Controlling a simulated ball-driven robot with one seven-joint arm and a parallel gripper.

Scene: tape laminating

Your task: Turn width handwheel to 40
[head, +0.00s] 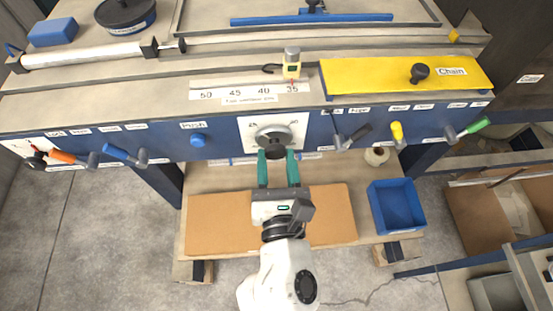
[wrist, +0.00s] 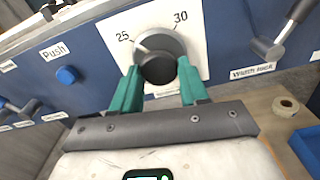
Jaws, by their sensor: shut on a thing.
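The width handwheel (head: 270,132) is a grey disc with a dark knob on a white dial plate, on the blue front panel. In the wrist view the dark knob (wrist: 158,69) sits between the green fingers, and the plate shows 25 at upper left and 30 at upper right. A pale mark on the grey disc points toward 25. My gripper (head: 278,154) is shut on the handwheel knob; it also shows in the wrist view (wrist: 158,84). A printed scale (head: 249,93) above reads 50, 45, 40, 35, with a yellow-green slider (head: 291,67) near 35.
A blue push button (head: 198,140) is left of the dial. Levers with orange (head: 62,156), blue (head: 117,152), dark, yellow and green (head: 478,125) handles line the panel. A yellow cover (head: 400,76) lies above right. A blue bin (head: 396,207) and cardboard are below.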

